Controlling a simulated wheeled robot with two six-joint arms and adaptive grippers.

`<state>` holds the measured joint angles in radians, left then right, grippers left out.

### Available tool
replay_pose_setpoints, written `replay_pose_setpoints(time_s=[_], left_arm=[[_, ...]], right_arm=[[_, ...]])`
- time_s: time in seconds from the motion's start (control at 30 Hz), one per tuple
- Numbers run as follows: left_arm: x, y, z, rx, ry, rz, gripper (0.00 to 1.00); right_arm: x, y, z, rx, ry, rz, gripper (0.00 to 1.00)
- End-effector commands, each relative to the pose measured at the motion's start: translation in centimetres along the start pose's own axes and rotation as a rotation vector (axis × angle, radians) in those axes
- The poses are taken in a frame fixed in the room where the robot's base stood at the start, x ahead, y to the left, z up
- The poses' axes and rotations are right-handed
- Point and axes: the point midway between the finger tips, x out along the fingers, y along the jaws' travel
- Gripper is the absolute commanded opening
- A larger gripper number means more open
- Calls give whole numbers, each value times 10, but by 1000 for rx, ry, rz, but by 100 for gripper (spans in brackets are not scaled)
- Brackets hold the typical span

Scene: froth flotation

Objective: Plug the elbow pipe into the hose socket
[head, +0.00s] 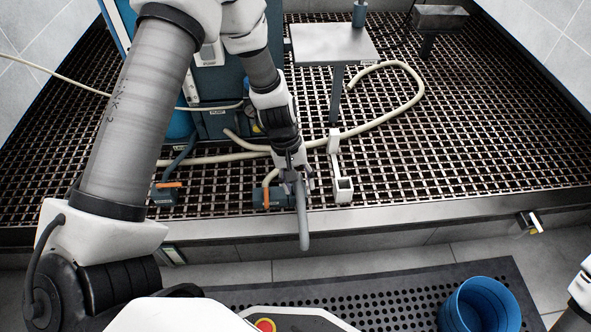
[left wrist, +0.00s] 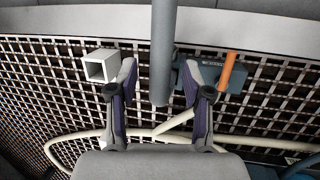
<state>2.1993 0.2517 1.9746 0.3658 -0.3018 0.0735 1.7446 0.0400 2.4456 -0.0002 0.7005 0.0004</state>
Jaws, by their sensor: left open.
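A grey pipe (head: 303,222), which looks like the elbow pipe, extends from near my left gripper toward the front edge of the grating. My left gripper (head: 296,182) points down at its upper end. In the left wrist view the pipe (left wrist: 163,48) lies between the open fingers (left wrist: 157,82), with a clear gap on the left and a smaller one on the right. A blue-grey block with an orange lever (left wrist: 228,75) is behind the right finger; it also shows in the head view (head: 262,198). I cannot tell which part is the hose socket.
A white square tube holder (head: 343,190) stands just right of the left gripper. A cream hose (head: 412,100) loops over the grating. A second block with an orange lever (head: 165,194) is left. A small table (head: 330,42) stands behind; a blue bucket (head: 480,308) is front right.

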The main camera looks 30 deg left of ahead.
Motion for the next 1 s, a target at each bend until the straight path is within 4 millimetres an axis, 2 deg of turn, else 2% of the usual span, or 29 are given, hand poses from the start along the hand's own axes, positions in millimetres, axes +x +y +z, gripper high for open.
replay_pose_setpoints(time_s=[0.33,0.5,0.63,1.0], left_arm=[[-82,1,-1,1,4,5,50],[-109,1,0,1,3,2,50],[-116,0,0,-1,1,0,50],[-115,0,0,-1,1,0,50]], right_arm=[[0,0,0,0,0,0,50],[0,0,0,0,0,0,50],[0,0,0,0,0,0,50],[-2,0,0,0,1,0,50]])
